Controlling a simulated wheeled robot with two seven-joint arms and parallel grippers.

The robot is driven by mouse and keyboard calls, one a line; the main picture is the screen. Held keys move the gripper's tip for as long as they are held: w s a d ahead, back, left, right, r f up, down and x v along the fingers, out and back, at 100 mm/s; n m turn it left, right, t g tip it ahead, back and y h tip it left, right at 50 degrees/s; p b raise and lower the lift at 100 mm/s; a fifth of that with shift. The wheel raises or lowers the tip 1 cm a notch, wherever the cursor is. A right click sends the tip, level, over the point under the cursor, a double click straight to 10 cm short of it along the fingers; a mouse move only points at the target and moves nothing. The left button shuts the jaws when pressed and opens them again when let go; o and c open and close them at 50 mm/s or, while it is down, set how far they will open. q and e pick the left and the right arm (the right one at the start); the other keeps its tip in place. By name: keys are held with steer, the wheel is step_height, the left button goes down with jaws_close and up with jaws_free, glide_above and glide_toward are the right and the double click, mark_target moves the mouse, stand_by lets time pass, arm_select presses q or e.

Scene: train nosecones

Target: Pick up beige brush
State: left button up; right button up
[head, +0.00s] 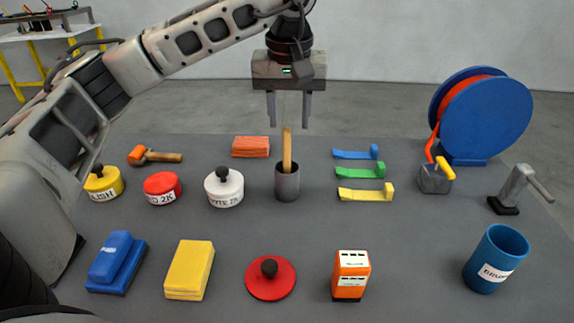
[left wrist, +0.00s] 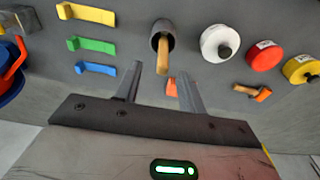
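The beige brush (head: 287,150) stands upright in a dark grey cup (head: 288,185) near the middle of the table; only its handle shows above the rim. My left gripper (head: 289,108) is open and empty, pointing down above and behind the brush. In the left wrist view, the brush handle (left wrist: 163,58) and the cup (left wrist: 154,34) lie just beyond my left fingertips (left wrist: 162,82), with the handle pointing toward the gap between them. The fingers do not touch the handle. My right gripper is not in view.
Yellow, red and white round containers (head: 224,190) stand left of the cup. Blue, green and yellow hooked pieces (head: 365,193) lie right of it. A red block (head: 250,147) lies behind left. A blue reel (head: 485,115) stands at back right. The front row holds several items, including a blue cup (head: 496,258).

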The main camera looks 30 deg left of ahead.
mark_target(287, 128)
arm_select(q)
steer(key=f, duration=0.2)
steer(key=a+f, duration=0.1)
steer(key=shift+w+f, duration=0.25)
steer(key=shift+f, duration=0.45)
jaws_close()
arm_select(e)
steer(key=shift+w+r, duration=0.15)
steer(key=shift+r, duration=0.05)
arm_select(q)
steer(key=shift+r, duration=0.1)
